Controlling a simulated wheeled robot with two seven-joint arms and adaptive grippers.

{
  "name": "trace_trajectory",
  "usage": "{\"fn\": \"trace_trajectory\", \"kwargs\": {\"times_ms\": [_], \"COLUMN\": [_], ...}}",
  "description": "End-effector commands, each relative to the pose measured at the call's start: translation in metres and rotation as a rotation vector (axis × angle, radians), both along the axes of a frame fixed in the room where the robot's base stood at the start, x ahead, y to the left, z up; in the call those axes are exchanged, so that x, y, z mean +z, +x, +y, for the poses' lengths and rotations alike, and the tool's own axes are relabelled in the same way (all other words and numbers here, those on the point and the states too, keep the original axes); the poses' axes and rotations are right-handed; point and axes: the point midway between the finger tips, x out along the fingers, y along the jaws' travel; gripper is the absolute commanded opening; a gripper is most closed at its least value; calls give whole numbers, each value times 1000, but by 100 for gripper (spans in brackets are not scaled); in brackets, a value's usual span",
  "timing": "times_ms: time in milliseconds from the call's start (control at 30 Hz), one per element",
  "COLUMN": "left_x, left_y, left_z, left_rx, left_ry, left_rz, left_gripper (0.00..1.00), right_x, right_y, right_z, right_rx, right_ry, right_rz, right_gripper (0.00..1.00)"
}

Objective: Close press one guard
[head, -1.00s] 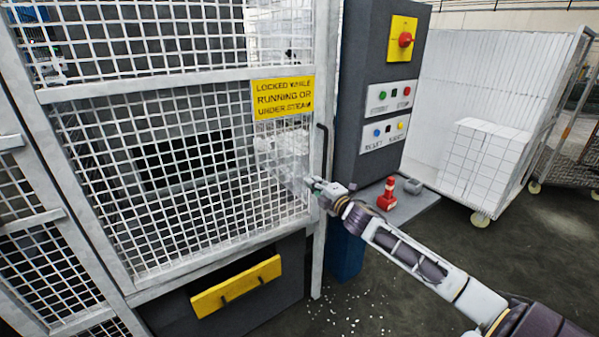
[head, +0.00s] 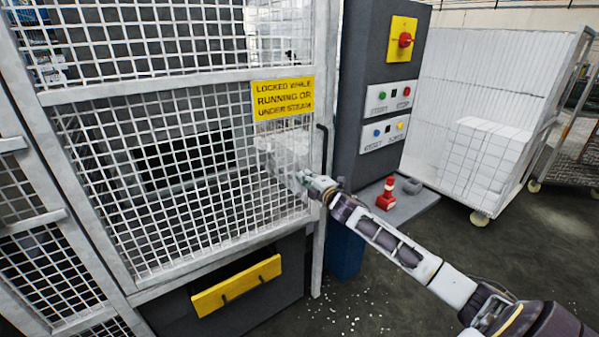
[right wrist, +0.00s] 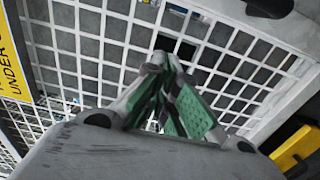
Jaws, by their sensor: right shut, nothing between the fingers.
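The press guard (head: 281,79) is a white-framed wire mesh door with a yellow "LOCKED WHILE RUNNING OR UNDER STEAM" sign. It spans the front of the press, and I cannot tell whether it sits fully flush. A dark vertical handle (head: 322,150) is on its right edge. My right gripper (head: 303,179) is shut and empty at the guard's lower right, below the handle; I cannot tell whether it touches. In the right wrist view the green-padded fingers (right wrist: 160,85) are together in front of the mesh. My left gripper is not in view.
A grey control column (head: 375,100) with a red switch and coloured buttons stands right of the guard. A red-and-white object (head: 387,194) is on the low ledge beside it. A yellow-fronted drawer (head: 238,286) is below the guard. A cart of white blocks (head: 482,160) stands at right.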

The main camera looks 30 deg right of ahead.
Motion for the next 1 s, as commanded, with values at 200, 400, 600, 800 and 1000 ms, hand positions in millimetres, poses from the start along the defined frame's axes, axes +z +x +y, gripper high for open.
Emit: {"fn": "trace_trajectory", "kwargs": {"times_ms": [200,400,600,800,1000], "left_x": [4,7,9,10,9], "left_y": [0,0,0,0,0], "left_z": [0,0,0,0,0], "left_rx": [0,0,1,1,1], "left_ry": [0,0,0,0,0], "left_rz": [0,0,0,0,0], "left_gripper": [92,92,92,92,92], "right_x": [1,1,1,0,0], "right_y": [14,26,36,40,41], "right_z": [0,0,0,1,1], "right_rx": [-1,-1,-1,0,0], "right_ry": [0,1,0,-1,-1], "right_rz": [0,-1,-1,0,0], "right_gripper": [0,0,0,0,0]}}
